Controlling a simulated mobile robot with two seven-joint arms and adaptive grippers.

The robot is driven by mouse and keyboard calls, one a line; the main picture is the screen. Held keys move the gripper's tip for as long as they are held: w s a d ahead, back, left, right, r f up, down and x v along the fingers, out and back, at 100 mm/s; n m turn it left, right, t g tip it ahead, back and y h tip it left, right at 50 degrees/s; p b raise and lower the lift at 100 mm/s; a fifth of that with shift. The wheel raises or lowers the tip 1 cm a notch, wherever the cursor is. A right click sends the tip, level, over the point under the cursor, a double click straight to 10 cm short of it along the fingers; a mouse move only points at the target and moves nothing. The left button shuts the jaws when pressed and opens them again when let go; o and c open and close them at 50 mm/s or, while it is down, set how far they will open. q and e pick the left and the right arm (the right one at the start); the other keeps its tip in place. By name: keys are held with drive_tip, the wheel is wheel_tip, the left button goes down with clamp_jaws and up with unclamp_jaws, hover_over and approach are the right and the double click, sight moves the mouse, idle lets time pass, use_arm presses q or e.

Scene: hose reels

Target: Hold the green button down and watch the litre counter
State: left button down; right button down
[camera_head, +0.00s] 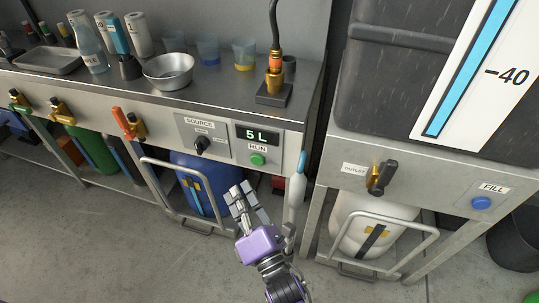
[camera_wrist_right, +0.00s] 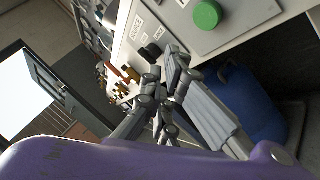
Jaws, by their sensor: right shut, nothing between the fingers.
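The green button (camera_head: 257,159) sits on the front panel of the bench, below the word RUN. It shows large and near the top of the right wrist view (camera_wrist_right: 207,15). The litre counter (camera_head: 257,135) above it reads 5 L. My right gripper (camera_head: 243,192) is shut and empty, below the button in the head view and in front of the blue container. In the right wrist view its fingers (camera_wrist_right: 170,75) point toward the panel, apart from the button. My left gripper is not in view.
The source knob (camera_head: 202,144) is left of the counter. A blue container (camera_head: 208,180) stands below the panel, behind a metal frame. A nozzle (camera_head: 297,180) hangs at the bench's right end. The outlet valve (camera_head: 381,178) and blue fill button (camera_head: 481,203) are farther right.

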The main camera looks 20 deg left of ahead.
sight(257, 161)
drive_tip(key=shift+w+d+b, duration=0.1)
drive_tip(key=shift+w+b, duration=0.45)
drive_tip(key=shift+w, duration=2.05)
drive_tip(key=shift+w, duration=0.15)
drive_tip(key=shift+w, duration=0.3)
